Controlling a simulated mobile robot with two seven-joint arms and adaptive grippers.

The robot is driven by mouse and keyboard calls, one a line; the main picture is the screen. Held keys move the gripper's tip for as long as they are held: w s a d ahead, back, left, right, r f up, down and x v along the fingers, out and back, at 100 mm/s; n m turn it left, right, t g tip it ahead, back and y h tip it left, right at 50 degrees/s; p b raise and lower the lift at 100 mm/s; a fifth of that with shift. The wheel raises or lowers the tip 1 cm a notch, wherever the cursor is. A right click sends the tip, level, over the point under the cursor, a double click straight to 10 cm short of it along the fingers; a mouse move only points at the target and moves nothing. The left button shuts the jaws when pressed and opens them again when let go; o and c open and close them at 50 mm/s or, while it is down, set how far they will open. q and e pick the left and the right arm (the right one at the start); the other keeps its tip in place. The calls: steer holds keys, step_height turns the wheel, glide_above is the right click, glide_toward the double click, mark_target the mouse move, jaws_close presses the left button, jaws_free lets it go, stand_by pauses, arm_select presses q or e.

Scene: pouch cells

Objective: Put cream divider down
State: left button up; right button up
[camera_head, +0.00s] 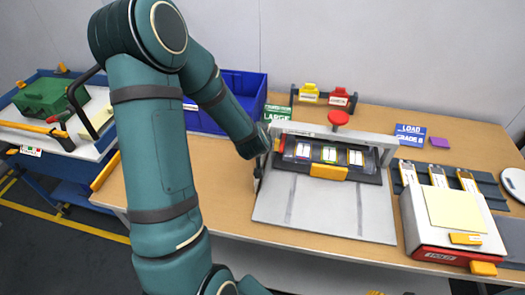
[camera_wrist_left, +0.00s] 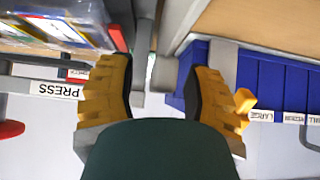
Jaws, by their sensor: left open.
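A flat cream sheet (camera_head: 455,209), which looks like the cream divider, lies on top of the white and red box at the right of the table in the head view. Another pale sheet (camera_head: 98,119) lies on the blue cart at the left. My left gripper (camera_head: 258,180) is beside the left edge of the press, far from the box. In the left wrist view my left gripper (camera_wrist_left: 163,85) has its yellow-backed fingers wide apart with nothing between them. Small yellow and dark bits at the bottom edge of the head view may be my right gripper, mostly cut off.
The press (camera_head: 325,215) with its red knob holds several pouches in a dark tray (camera_head: 330,165). Blue bins (camera_head: 235,95) stand behind my left arm. A dark rack with white cells (camera_head: 437,175) is behind the box. Bare tabletop (camera_head: 222,205) lies left of the press.

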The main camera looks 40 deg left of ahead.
arm_select(q)
steer(key=shift+w+a+f, duration=0.25)
steer(key=shift+w+f, duration=0.1)
steer(key=shift+f, duration=0.05)
steer(key=shift+s+d+r, duration=0.1)
steer(key=shift+r, duration=0.05)
jaws_close()
arm_select(e)
steer(key=shift+w+a+f, duration=0.2)
steer(key=shift+w+a, duration=0.05)
steer(key=shift+w, duration=0.05)
arm_select(q)
step_height(320, 180, up, 7)
steer(key=p, duration=0.3)
step_height(320, 180, up, 11)
steer(key=p, duration=0.6)
steer(key=shift+p, duration=0.35)
arm_select(e)
step_height(320, 180, up, 10)
steer(key=w, duration=0.1)
steer(key=shift+w+d+t, duration=0.15)
steer(key=shift+w+t, duration=0.15)
steer(key=shift+w, duration=0.1)
steer(key=shift+f, duration=0.1)
